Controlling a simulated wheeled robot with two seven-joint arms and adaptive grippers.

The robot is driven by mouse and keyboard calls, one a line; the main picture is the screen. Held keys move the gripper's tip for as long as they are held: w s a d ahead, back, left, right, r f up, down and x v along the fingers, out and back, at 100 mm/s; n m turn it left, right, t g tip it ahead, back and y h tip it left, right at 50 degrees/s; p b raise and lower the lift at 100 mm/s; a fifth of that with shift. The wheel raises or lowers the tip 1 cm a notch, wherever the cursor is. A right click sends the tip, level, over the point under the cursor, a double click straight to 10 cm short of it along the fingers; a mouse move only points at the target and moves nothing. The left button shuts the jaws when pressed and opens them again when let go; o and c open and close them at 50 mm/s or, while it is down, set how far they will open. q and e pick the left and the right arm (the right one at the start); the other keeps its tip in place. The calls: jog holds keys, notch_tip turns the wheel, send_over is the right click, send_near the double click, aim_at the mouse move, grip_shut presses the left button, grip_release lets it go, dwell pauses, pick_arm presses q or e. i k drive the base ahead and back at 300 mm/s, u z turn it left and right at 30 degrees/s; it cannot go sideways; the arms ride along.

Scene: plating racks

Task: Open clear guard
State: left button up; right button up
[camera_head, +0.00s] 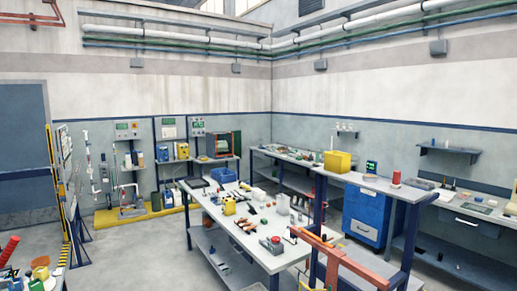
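I cannot make out a clear guard for certain at this distance. A dark box-like machine (223,144) with a reddish side and a greenish inside stands by the back wall; I cannot tell whether it has a clear cover. Neither of my grippers can be recognised in this view.
A long white workbench (215,207) with many small parts stands mid-room. An orange-red bar frame (345,262) stands near at lower right. A blue cabinet (366,214) is behind it. Grey floor (130,262) is free at left of the bench.

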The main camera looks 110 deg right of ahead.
aim_at(220, 143)
jog(key=z, duration=2.7)
jog(key=i, duration=7.3)
jog(key=u, duration=0.2)
